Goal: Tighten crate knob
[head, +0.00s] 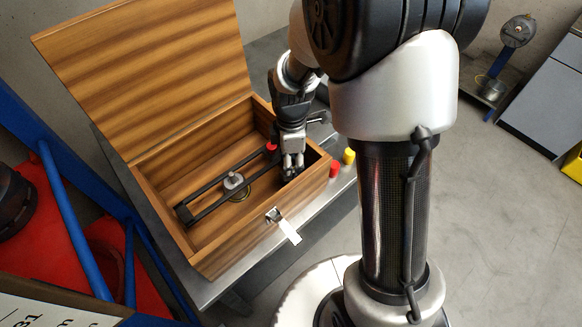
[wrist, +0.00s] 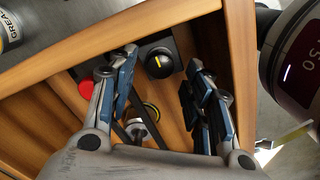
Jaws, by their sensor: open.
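The wooden crate (head: 222,245) stands on a metal bench with its lid (head: 150,75) raised. A round black knob (wrist: 159,63) with a yellow mark sits on a dark block inside the crate near a wall. My gripper (head: 292,170) reaches down into the crate's right end, and in the head view it hides the knob. In the wrist view my gripper (wrist: 163,72) is open, with one finger on each side of the knob and visible gaps to both. Whether the fingertips reach the knob's height I cannot tell.
A black twin-rail frame (head: 208,201) with a silver piece (head: 233,181) and a red cap (head: 271,146) lies inside the crate. A latch (head: 288,230) hangs at its front. Red (head: 334,168) and yellow (head: 348,156) pieces stand outside. A device with a display (wrist: 300,60) is close by on the right.

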